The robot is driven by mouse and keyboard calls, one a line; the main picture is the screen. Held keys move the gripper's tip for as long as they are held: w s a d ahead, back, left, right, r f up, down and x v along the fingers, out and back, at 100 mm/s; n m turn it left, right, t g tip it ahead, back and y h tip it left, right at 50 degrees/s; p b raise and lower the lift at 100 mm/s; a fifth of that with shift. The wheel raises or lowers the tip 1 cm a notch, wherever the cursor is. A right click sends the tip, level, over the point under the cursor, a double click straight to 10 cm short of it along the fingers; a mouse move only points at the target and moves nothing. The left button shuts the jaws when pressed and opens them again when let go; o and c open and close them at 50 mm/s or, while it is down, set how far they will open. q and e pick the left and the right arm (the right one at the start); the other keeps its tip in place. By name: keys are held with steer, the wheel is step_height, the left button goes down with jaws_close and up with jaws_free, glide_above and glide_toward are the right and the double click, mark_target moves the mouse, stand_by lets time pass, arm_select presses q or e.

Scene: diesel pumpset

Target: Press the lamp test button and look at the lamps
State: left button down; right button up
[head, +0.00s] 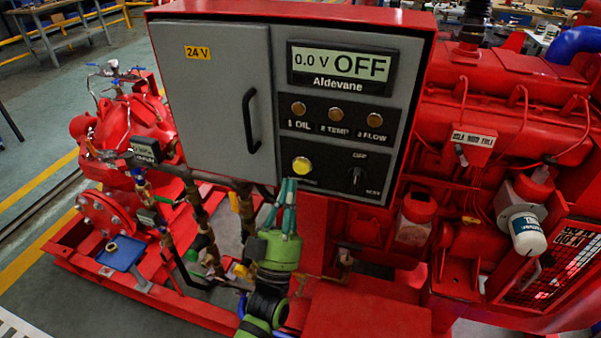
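The grey control panel (323,205) in a red cabinet carries a yellow round button (302,166), whose label below is too small to read. Above it is a row of three dull amber lamps: 1 OIL (298,108), 2 TEMP (336,114) and 3 FLOW (375,120). None looks brightly lit. The display (342,66) reads 0.0 V OFF. My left gripper (288,183) points up, its teal fingers close together and empty, with the tips just below and left of the yellow button. Contact with the panel cannot be told. My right gripper is not in view.
A black rotary switch (356,178) sits right of the button. A grey door (215,100) with a black handle (250,120) is at the left. Pipes and valves (195,215) stand left of my arm. The red engine (490,110) fills the right side.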

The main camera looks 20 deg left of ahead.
mark_target(301, 167)
arm_select(q)
steer(key=shift+w+b, duration=0.3)
steer(key=shift+w, duration=0.85)
steer(key=shift+w, duration=0.15)
stand_by(0.5)
steer(key=shift+w, duration=0.3)
steer(key=shift+w+b, duration=0.35)
steer(key=shift+b, duration=0.1)
stand_by(0.5)
stand_by(0.4)
steer(key=shift+s+p, duration=0.45)
steer(key=shift+s, duration=0.4)
